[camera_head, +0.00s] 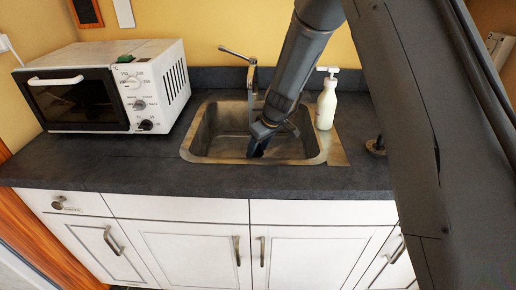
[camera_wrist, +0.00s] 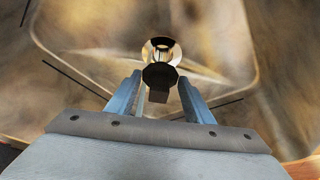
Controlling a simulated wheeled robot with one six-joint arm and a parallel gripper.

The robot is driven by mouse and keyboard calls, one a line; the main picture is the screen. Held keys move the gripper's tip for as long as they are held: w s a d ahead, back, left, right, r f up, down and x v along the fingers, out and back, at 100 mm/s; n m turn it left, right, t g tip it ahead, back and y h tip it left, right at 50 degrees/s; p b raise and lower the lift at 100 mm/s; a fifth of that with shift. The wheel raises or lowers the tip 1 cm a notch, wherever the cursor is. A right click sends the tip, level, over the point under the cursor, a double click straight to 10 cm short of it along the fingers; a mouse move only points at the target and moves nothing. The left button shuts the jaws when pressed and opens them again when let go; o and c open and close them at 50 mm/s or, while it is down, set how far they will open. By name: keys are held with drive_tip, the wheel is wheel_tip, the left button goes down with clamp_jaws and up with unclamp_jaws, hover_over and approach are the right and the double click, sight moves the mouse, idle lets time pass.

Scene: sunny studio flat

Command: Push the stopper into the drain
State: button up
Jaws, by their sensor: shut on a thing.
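The sink (camera_head: 215,146) is a metal basin set in the dark counter. My gripper (camera_head: 258,148) reaches down into it, pointing at the basin floor. In the wrist view my gripper (camera_wrist: 158,92) is shut on the stopper (camera_wrist: 160,76), a dark piece with a many-sided end, held between the two fingers. The drain (camera_wrist: 162,50) shows just past the stopper as a bright round ring with a dark centre. The stopper overlaps the near edge of the ring in this view. I cannot tell whether they touch. In the head view the stopper and drain are hidden or too small to make out.
A tap (camera_head: 251,80) rises behind the basin, close to my arm. A white pump bottle (camera_head: 326,100) stands at the basin's right edge. A white toaster oven (camera_head: 110,88) stands on the left. The counter (camera_head: 110,165) in front is clear.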

sight(259, 154)
drive_tip(key=shift+f+b, duration=1.85)
drive_tip(key=shift+b, duration=0.25)
drive_tip(key=shift+b, duration=0.75)
drive_tip(key=shift+s+f+b, duration=0.1)
drive_tip(key=shift+f+b, duration=1.25)
drive_tip(key=shift+b, duration=1.2)
idle(2.6)
